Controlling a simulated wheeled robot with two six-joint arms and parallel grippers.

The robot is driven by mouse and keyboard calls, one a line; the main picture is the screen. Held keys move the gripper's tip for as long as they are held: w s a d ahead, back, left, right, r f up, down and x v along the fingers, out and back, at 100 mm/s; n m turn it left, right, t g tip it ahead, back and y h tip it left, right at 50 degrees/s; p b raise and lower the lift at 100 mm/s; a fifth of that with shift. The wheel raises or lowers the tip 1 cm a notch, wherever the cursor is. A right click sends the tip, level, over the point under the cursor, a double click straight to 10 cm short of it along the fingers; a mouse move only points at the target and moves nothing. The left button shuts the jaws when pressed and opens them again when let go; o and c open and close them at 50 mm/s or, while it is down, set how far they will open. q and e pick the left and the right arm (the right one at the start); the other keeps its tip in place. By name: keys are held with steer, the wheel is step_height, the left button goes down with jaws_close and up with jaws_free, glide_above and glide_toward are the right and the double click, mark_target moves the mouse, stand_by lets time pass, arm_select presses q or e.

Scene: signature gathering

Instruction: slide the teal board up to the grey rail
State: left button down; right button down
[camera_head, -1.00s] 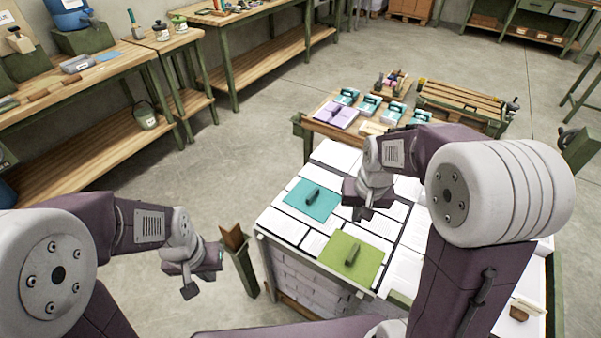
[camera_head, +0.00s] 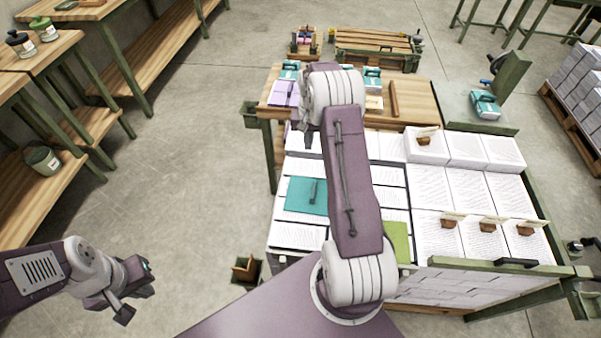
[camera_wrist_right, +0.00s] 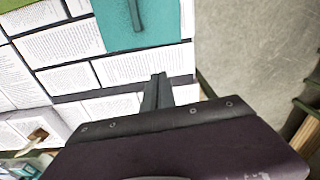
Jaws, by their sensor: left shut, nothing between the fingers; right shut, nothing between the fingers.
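The teal board (camera_head: 303,196) lies flat on the rows of printed sheets, left of my right arm, with a dark upright handle on top. My forearm covers its right side. My right gripper (camera_head: 308,137) is beyond the board's far edge. In the right wrist view its shut fingers (camera_wrist_right: 157,92) are over the sheets, apart from the teal board (camera_wrist_right: 115,28), whose handle also shows. Nothing is between the fingers. My left gripper (camera_head: 124,311) is shut and empty over the floor at lower left. I cannot clearly make out the grey rail.
A green board (camera_head: 398,238) lies partly behind my right arm. Tall paper stacks (camera_head: 465,190) with brown wooden blocks stand to the right. A wooden table (camera_head: 420,100) with teal-topped items is behind. Open floor (camera_head: 190,160) lies left of the sheets.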

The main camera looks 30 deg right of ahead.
mark_target(313, 193)
steer(key=shift+m+g, duration=0.3)
steer(key=s+f, duration=0.1)
steer(key=f, duration=0.3)
steer(key=s+d+f, duration=0.1)
steer(key=f, duration=0.3)
steer(key=s+d+f, duration=0.1)
steer(key=f, duration=0.3)
steer(key=shift+d+f, duration=0.2)
steer(key=shift+s+a+p, duration=0.75)
steer(key=shift+s+a, duration=0.3)
steer(key=shift+s, duration=0.1)
steer(key=shift+s+a, duration=0.25)
steer(key=shift+s, duration=0.1)
arm_select(q)
steer(key=shift+s+d+r, duration=0.1)
steer(key=shift+s+r, duration=0.05)
steer(key=shift+r, duration=0.3)
steer(key=shift+s+d+r, duration=0.1)
steer(key=shift+r, duration=0.35)
arm_select(e)
steer(key=shift+w, duration=0.1)
